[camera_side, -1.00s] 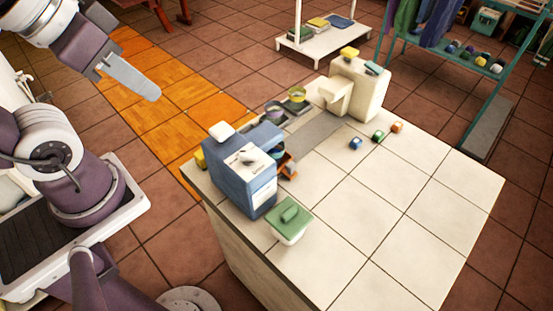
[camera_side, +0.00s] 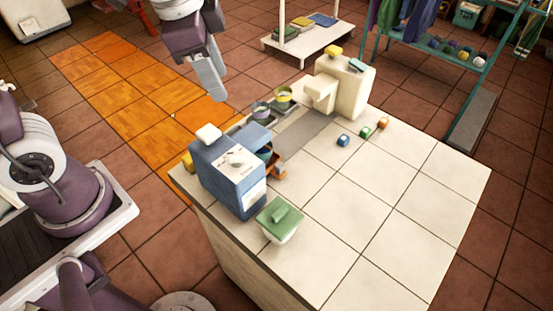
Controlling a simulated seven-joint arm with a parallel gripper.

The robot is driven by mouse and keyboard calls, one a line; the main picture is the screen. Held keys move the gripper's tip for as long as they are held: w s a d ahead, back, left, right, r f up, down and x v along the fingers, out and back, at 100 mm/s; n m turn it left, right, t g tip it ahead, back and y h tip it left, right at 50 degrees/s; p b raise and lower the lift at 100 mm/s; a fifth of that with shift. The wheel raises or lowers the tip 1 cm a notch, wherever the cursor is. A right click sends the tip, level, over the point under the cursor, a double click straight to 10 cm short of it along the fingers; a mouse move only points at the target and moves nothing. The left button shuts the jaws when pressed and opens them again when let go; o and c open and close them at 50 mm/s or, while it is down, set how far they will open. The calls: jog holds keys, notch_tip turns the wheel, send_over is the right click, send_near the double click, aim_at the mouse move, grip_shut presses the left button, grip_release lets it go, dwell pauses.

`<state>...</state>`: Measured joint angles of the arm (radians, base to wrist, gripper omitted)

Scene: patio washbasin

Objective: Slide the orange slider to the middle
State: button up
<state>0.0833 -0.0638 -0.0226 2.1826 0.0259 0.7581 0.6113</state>
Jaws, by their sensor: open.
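My gripper (camera_side: 210,80) hangs in the air at the upper left, beyond and above the blue box, pointing down. Its grey fingers overlap from this side; it is open, empty and touching nothing. An orange part (camera_side: 279,173) shows low at the right side of the blue box (camera_side: 228,175), partly hidden by it. I cannot tell which orange thing is the slider.
A green-lidded container (camera_side: 280,220) stands in front of the blue box. Two bowls (camera_side: 284,94) and a cream dispenser-like block (camera_side: 345,85) stand at the back of the tiled counter (camera_side: 385,215). The counter's right and front are clear. A low white table (camera_side: 312,44) stands behind.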

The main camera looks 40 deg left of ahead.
jog(key=w+d+f+m+g, duration=0.1)
jog(key=w+d+f+m, duration=0.15)
jog(key=w+f, duration=0.25)
jog(key=m+g, duration=0.2)
jog(key=m, duration=0.5)
send_over(280, 164)
notch_tip(280, 164, down, 14)
jog(key=shift+s+r, duration=0.1)
notch_tip(280, 164, down, 8)
jog(key=shift+r, duration=0.25)
grip_shut()
